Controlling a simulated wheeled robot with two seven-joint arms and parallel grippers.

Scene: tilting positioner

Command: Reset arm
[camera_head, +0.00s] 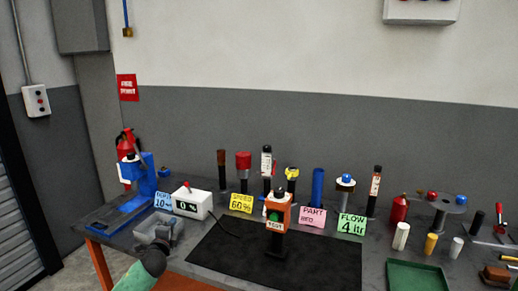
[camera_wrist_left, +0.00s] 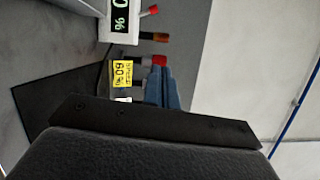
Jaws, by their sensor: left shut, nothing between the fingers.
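An orange block with a green button and a TEST label (camera_head: 277,224) stands on a black post on the dark mat. A white box (camera_head: 191,204) with a "0 %" display and a red lever stands left of it; it also shows in the left wrist view (camera_wrist_left: 120,35). My right gripper is not in view.
A blue stand (camera_head: 147,180) is at the left end. Several upright tools and coloured cards line the back, including a yellow card (camera_head: 241,203). A green tray (camera_head: 418,276) and small cylinders are at the right. The black mat (camera_head: 330,258) is mostly clear.

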